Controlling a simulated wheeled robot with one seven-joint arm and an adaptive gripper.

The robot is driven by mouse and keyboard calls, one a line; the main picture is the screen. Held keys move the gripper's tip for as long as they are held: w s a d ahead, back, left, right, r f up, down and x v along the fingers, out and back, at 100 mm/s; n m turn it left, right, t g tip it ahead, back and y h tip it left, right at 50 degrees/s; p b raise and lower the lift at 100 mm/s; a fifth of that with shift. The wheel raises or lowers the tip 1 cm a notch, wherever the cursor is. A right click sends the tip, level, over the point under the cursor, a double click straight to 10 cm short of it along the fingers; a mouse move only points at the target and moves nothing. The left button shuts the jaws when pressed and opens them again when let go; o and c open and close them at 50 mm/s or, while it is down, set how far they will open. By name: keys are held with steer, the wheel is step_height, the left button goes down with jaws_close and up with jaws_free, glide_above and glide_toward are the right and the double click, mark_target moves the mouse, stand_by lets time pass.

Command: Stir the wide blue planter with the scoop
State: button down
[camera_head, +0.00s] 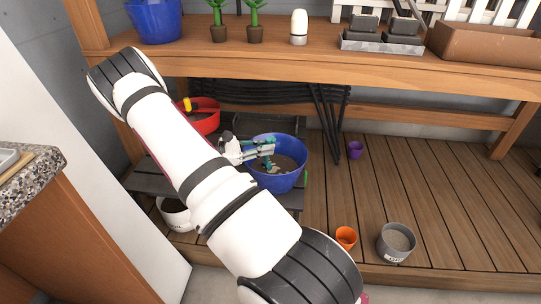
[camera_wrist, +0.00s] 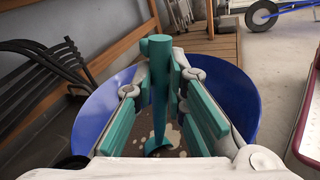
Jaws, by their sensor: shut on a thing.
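The wide blue planter (camera_head: 289,178) stands on a low dark slatted surface in the head view, with brown soil and pale bits inside. Its blue wall also shows on both sides in the wrist view (camera_wrist: 236,88). My gripper (camera_head: 270,147) is over the planter's opening. In the wrist view my gripper (camera_wrist: 163,88) is shut on the teal scoop (camera_wrist: 157,50), which stands roughly upright between the teal finger pads. The scoop's lower end is down at the soil; how deep it sits I cannot tell. My arm hides part of the left side in the head view.
A red pot (camera_head: 206,123) with a yellow-handled thing stands behind left. A white pot (camera_head: 177,215) is at the lower left. An orange pot (camera_head: 346,237), a grey pot (camera_head: 397,241) and a purple cup (camera_head: 355,150) stand on the decking. The wooden bench (camera_head: 330,66) overhangs behind.

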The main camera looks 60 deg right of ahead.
step_height(320, 180, up, 15)
steer(key=s+a+p, duration=0.1)
steer(key=s+p, duration=0.1)
steer(key=p, duration=0.9)
steer(key=shift+s+a+f+p, duration=0.15)
steer(key=shift+a+p, duration=0.2)
stand_by(0.6)
stand_by(0.8)
